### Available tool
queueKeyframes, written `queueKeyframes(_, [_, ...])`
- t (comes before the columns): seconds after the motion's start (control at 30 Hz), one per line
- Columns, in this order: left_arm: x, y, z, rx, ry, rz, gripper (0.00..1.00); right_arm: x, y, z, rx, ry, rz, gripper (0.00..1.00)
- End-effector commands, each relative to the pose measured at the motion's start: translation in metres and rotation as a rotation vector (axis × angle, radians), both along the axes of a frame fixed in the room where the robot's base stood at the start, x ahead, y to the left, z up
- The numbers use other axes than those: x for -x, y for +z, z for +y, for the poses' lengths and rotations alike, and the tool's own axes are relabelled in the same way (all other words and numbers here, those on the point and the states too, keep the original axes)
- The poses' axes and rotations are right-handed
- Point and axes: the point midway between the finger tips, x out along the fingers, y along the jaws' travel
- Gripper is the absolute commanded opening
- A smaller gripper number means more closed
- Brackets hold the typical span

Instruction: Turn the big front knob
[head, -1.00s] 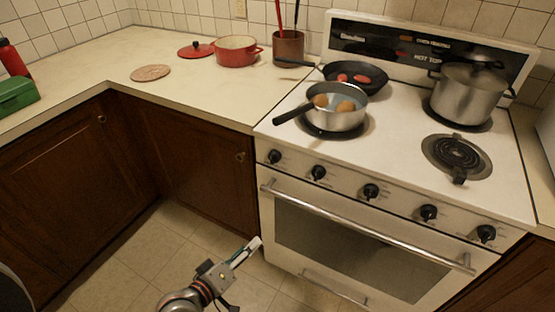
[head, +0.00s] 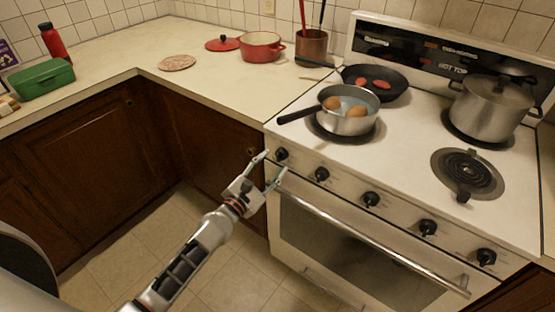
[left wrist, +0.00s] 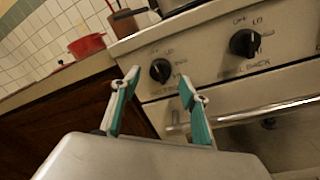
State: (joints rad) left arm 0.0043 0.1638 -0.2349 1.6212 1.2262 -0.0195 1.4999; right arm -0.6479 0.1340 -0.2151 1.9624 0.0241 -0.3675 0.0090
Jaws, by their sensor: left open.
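The white stove's front panel (head: 345,187) carries a row of several black knobs. The leftmost knob (head: 281,154) is closest to my left gripper (head: 274,161). In the left wrist view this knob (left wrist: 160,70) appears between the tips of my open, empty left gripper (left wrist: 160,75), beyond them and apparently not touched. A second black knob (left wrist: 244,43) sits to its right, with printed marks around it. The middle knob (head: 371,199) and the two farther right are clear of the gripper. I cannot tell from the labels which one is the big front knob.
The oven handle (head: 375,234) runs just below the knobs, close to the gripper. A saucepan (head: 347,118) with its handle pointing left stands on the front left burner. A pot (head: 490,108) stands at the back right. The floor in front is clear.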

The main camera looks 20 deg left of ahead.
Motion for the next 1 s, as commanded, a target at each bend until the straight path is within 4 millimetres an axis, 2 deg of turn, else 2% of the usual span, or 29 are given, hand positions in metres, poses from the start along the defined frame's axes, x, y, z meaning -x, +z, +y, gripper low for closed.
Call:
queueKeyframes(0.1, [-0.017,0.000,-0.005,0.000,-0.001,0.000,0.45,0.001,-0.003,0.000,0.001,0.000,0.002,0.00])
queueKeyframes(0.2, [-0.026,-0.001,-0.008,-0.001,-0.001,0.000,0.45,0.001,-0.004,-0.001,0.002,0.000,0.003,0.00])
queueKeyframes(0.57, [-0.033,0.000,-0.009,-0.002,-0.002,0.001,0.45,0.001,-0.005,-0.003,0.006,0.002,0.003,0.00])
queueKeyframes(0.6, [-0.033,0.000,-0.009,-0.002,-0.002,0.001,0.42,0.001,-0.005,-0.003,0.006,0.001,0.003,0.00])
queueKeyframes(0.73, [-0.033,0.000,-0.009,-0.002,-0.002,0.001,0.08,0.001,-0.006,-0.003,0.007,0.002,0.003,0.00])
queueKeyframes(1.0, [-0.032,-0.001,-0.009,-0.011,-0.001,-0.002,0.06,0.001,-0.006,-0.003,0.007,0.001,0.003,0.00])
